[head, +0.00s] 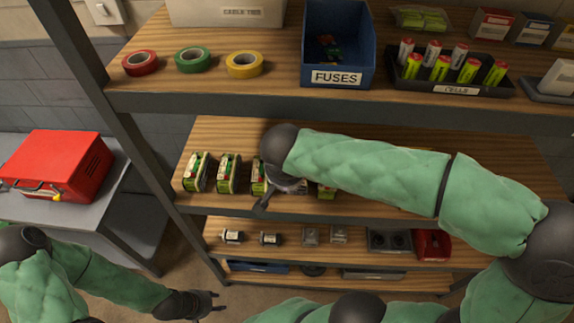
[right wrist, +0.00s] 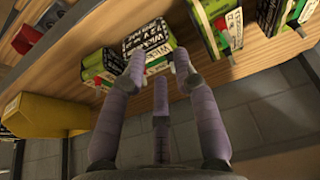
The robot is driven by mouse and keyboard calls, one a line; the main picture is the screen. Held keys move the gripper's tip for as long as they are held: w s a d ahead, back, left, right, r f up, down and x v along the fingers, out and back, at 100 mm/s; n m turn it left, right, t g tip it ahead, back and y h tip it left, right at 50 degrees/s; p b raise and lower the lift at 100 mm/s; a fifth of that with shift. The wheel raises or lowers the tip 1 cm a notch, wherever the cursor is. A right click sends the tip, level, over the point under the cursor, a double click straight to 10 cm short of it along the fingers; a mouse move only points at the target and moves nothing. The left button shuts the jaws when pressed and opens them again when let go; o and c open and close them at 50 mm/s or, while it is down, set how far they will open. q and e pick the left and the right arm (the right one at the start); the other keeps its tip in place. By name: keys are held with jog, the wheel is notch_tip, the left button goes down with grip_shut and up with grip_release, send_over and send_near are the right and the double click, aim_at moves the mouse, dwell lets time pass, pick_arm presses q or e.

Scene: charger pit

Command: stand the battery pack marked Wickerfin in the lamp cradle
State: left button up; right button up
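Several green-and-white battery packs (head: 228,174) stand in a row on the middle shelf. In the right wrist view, the pack marked Wickerfin (right wrist: 148,38) is straight ahead, its label partly readable. My right gripper (right wrist: 158,58) is open, with its fingertips spread at the near face of this pack; whether they touch it I cannot tell. In the head view my right forearm hides part of the row. My left gripper (head: 208,300) is low at the left, away from the shelves, apparently open and empty. I cannot make out which thing is the lamp cradle.
Other packs (right wrist: 215,28) stand close on the right of the marked one. A yellow block (right wrist: 45,115) sits lower left in the wrist view. The lower shelf holds small grey units (head: 310,235) and a red device (head: 433,244). A red toolbox (head: 62,165) stands left.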

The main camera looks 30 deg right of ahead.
jog(key=s+a+p, duration=0.2)
jog(key=s+a, duration=0.2)
jog(key=s, duration=0.3)
jog(key=shift+s, duration=0.25)
jog(key=shift+a, duration=0.1)
